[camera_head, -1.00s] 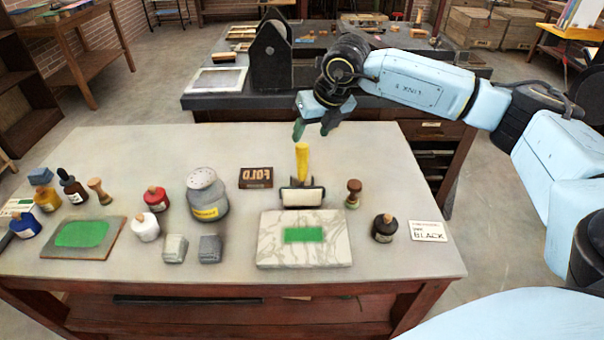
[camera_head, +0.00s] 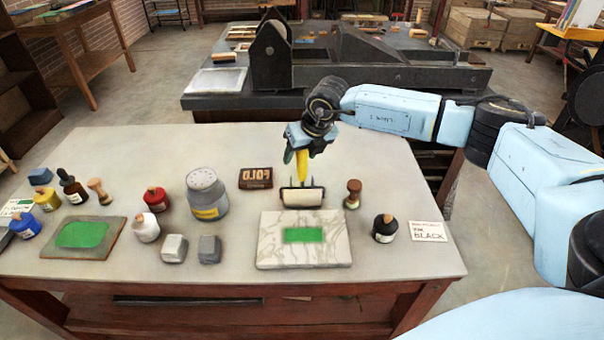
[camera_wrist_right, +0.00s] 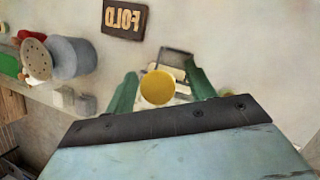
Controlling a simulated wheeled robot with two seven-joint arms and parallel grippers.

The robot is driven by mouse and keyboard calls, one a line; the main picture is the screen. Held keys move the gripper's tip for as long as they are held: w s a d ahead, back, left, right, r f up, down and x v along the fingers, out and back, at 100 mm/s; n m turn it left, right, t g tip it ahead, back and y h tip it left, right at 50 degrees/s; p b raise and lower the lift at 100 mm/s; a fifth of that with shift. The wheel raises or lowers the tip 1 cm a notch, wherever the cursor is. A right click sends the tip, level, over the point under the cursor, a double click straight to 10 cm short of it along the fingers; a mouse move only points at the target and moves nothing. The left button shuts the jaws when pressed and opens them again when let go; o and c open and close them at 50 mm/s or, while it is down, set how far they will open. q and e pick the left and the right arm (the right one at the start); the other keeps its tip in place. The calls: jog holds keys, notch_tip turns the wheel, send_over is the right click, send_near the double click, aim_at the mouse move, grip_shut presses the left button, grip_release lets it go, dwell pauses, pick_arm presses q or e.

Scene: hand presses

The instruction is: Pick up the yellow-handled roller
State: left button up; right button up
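The roller's yellow handle (camera_head: 301,168) stands upright behind the marble slab, with its pale roller head (camera_head: 301,196) at the bottom near the slab's back edge. My right gripper (camera_head: 301,154) is at the top of the handle, with one green finger to its left and the other to its right. In the right wrist view the round yellow handle end (camera_wrist_right: 158,88) lies between the two open green fingers, with a gap visible on each side. My left gripper is in neither view.
The marble slab (camera_head: 270,252) with a green patch lies in front of the roller. A wooden stamp (camera_head: 353,194) stands close on the right. A FOLD block (camera_head: 256,178) and grey shaker jar (camera_head: 207,194) are on the left. The table behind the roller is clear.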

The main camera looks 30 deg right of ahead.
jog(key=c, duration=0.9)
jog(key=shift+c, duration=0.2)
